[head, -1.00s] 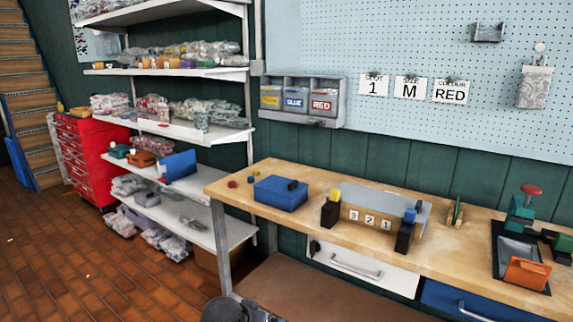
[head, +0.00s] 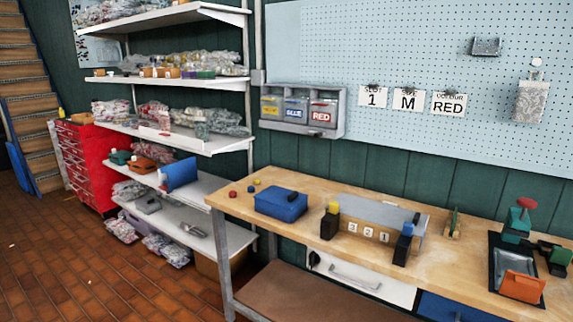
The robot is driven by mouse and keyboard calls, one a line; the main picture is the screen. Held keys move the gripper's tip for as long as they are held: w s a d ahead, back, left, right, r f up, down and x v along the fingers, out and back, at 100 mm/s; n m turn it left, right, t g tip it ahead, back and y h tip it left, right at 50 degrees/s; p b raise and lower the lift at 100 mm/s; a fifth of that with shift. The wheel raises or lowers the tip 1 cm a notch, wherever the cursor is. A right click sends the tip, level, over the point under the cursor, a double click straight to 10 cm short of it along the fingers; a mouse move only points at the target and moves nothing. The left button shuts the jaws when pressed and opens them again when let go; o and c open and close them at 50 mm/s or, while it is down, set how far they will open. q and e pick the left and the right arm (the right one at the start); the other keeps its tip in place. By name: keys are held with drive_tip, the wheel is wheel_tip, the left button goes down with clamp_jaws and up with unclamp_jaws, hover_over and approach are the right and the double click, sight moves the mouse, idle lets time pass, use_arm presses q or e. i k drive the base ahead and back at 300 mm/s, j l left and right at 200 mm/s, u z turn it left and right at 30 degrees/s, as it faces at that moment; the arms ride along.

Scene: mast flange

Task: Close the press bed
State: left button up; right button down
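The press stands at the right end of the wooden workbench (head: 455,262). It has a green upright body (head: 516,226) topped by a red knob (head: 527,204). In front of it lies a black bed (head: 495,285) with a grey plate (head: 512,262) on it and an orange block-like piece (head: 522,287) at its front end. A dark green part (head: 556,258) sits beside it at the right. The bed appears to extend forward from the press body, but its exact position is too small to tell. Neither of my grippers is in view.
A blue box (head: 281,204) and a grey fixture (head: 380,210) with yellow and blue knobs stand left on the bench. A white drawer (head: 362,280) is below. Loaded shelves (head: 190,135) and a red cabinet (head: 85,165) are at left. The bench front near the press is clear.

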sight(514, 278)
drive_tip(key=z, duration=1.45)
